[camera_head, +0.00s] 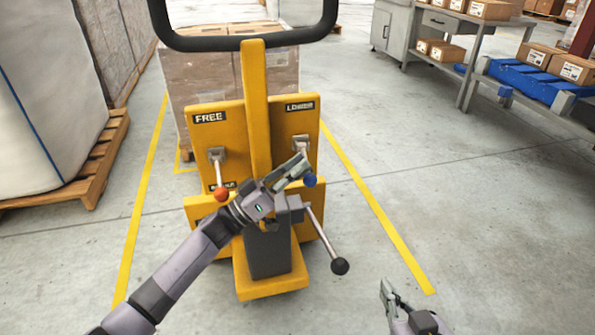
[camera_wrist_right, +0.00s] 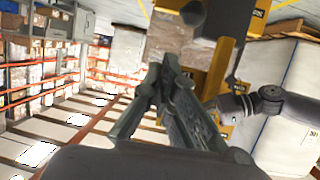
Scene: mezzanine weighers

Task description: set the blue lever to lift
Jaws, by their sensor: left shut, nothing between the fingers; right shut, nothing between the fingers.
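The blue lever (camera_head: 310,181) is a short metal shaft with a blue ball knob on the right side of a yellow machine (camera_head: 255,110). It points down, with its pivot below a plate that seems to read "LOWER". Any lower label there is hidden behind my left gripper. My left gripper (camera_head: 300,165) is shut and empty, with its fingertips in front of the shaft, just above the blue knob; I cannot tell whether they touch. My right gripper (camera_head: 388,291) is shut and empty, low at the right; its fingers also show in the right wrist view (camera_wrist_right: 160,75).
A red-knobbed lever (camera_head: 221,195) sits at the left under a "FREE" plate. A black-knobbed rod (camera_head: 340,266) sticks out at the lower right. A black handle loop (camera_head: 250,40) stands above. Wrapped cartons (camera_head: 195,75) are behind. The floor to the right is clear.

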